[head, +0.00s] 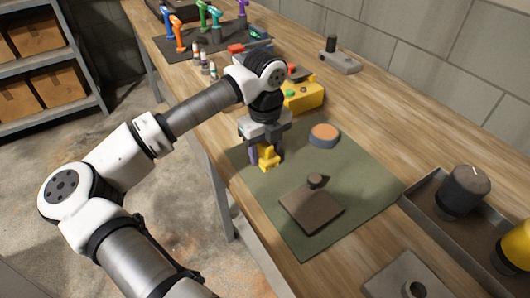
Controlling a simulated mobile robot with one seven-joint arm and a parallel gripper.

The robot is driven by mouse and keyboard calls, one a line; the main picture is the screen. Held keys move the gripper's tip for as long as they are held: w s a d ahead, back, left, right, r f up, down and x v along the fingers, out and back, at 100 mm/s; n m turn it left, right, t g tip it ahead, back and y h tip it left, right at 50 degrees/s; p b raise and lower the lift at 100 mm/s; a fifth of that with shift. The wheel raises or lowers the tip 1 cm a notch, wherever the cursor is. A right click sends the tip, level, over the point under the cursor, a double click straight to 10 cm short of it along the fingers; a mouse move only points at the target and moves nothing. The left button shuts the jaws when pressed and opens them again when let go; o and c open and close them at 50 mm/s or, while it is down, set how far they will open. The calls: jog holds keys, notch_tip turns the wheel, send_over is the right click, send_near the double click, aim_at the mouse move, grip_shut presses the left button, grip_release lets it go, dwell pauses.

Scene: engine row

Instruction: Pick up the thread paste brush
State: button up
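My gripper (264,145) points down over the left edge of the green mat (365,170), close above a small yellow piece (268,158). A dark purple upright piece (253,153) shows beside the yellow one; I cannot tell whether it is a fingertip or part of an object. No thread paste brush can be made out clearly; the gripper and wrist cover this spot. A round blue-grey tin (324,136) with an orange top stands on the mat to the right. Whether the fingers are open or shut on something is too small to tell.
A brown plate with a knob (312,205) lies on the mat. A tray (440,222) with a dark cylinder (463,190) is at right. A yellow box (304,95) stands behind the mat. Coloured tools (178,35) and small bottles (205,65) are farther back.

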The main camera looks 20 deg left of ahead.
aim_at(265, 142)
jog(key=c, duration=0.5)
jog(key=shift+c, duration=0.2)
jog(key=shift+r, duration=0.15)
notch_tip(265, 142, up, 20)
jog(key=b, duration=0.3)
jog(key=o, duration=0.4)
jog(key=shift+c, duration=1.2)
